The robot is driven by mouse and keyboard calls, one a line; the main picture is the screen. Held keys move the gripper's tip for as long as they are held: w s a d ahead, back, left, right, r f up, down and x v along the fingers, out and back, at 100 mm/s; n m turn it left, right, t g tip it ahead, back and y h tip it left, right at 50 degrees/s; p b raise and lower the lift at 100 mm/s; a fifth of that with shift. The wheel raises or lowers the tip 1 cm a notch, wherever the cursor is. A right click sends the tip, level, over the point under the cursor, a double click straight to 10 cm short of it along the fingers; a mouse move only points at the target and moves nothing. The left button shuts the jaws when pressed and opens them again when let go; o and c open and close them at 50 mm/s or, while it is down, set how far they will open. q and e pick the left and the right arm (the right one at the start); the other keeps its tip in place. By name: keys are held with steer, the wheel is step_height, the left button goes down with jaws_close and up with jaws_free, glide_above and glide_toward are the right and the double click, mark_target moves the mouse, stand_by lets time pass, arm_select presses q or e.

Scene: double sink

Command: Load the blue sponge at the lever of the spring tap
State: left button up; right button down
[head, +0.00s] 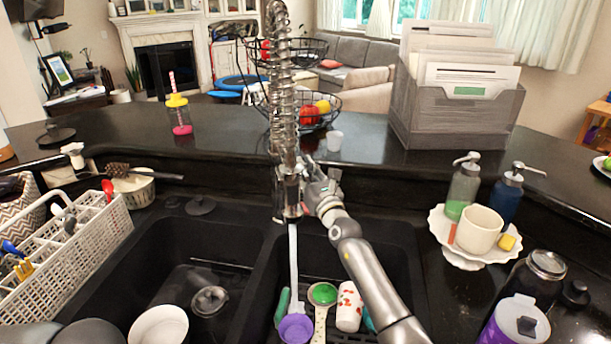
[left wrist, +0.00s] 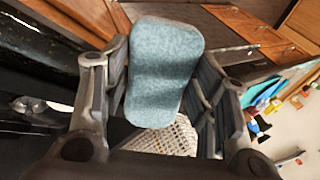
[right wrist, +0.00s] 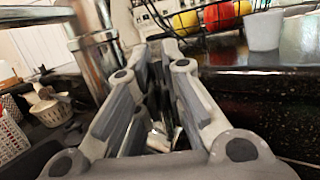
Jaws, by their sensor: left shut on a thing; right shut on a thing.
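The blue sponge (left wrist: 165,58) is pale blue-green with rounded corners. My left gripper (left wrist: 160,85) is shut on it in the left wrist view; I do not see this sponge in the head view. The spring tap (head: 283,100) stands upright behind the double sink, its nozzle over the right basin. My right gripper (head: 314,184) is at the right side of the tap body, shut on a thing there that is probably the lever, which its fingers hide. In the right wrist view the tap's metal column (right wrist: 97,45) stands just left of my right gripper (right wrist: 160,62).
A pale strip, perhaps water, runs from the nozzle to a purple cup (head: 295,328) in the right basin. A white rack (head: 92,240) stands left. The left basin (head: 180,265) has free room.

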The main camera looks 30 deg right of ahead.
stand_by(0.3)
steer(key=c, duration=1.5)
jaws_free()
steer(key=shift+s, duration=0.1)
step_height(320, 180, up, 10)
steer(key=shift+r, duration=0.1)
